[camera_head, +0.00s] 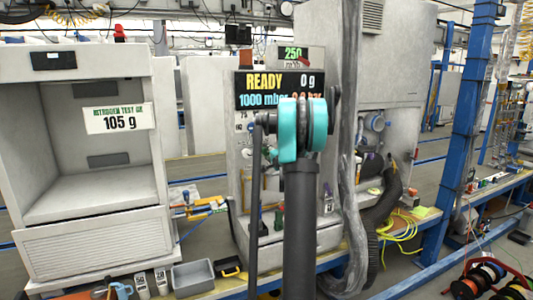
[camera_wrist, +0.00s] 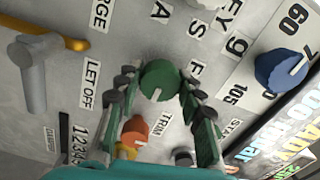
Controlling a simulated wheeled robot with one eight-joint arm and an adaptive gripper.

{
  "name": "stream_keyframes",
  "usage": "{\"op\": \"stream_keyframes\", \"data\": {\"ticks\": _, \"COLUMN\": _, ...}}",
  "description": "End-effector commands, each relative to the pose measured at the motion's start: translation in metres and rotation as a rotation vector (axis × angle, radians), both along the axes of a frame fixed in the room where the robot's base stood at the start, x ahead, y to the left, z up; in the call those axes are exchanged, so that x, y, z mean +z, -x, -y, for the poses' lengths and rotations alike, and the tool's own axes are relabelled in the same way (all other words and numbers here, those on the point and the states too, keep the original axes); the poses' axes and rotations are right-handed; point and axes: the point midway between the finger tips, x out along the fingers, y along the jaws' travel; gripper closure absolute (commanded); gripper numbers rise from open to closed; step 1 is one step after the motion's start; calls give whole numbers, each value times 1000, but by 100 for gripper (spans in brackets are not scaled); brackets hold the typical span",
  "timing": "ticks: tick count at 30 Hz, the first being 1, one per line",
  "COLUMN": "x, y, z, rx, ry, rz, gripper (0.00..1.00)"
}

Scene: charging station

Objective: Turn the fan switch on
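In the wrist view a round green knob (camera_wrist: 160,81) with a white mark sits on the light grey panel. Labels around it are cut or partly covered, and I cannot read one saying fan, so I cannot tell for sure which control is the fan switch. My gripper (camera_wrist: 157,86) is open, its two dark fingers on either side of the green knob. The right finger is close to the knob's edge; I cannot tell whether it touches. In the head view my arm covers the gripper and the knob; the control panel (camera_head: 246,155) shows only partly.
Around the green knob are an orange knob (camera_wrist: 135,130) by a TRIM label, a blue knob (camera_wrist: 281,70), a grey lever (camera_wrist: 30,75) and a yellow handle (camera_wrist: 65,43). A thick dark hose (camera_head: 383,205) hangs right of the panel. An open grey cabinet (camera_head: 75,245) stands left.

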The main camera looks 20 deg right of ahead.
Motion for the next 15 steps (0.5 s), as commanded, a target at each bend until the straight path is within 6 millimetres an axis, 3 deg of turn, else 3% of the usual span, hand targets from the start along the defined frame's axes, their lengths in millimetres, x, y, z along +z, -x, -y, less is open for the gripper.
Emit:
{"op": "stream_keyframes", "data": {"ticks": 5, "x": 0, "y": 0, "z": 1, "rx": -1, "ry": 1, "rz": 0, "gripper": 42}}
{"op": "stream_keyframes", "data": {"ticks": 15, "x": 0, "y": 4, "z": 1, "rx": 0, "ry": 1, "rz": 0, "gripper": 42}}
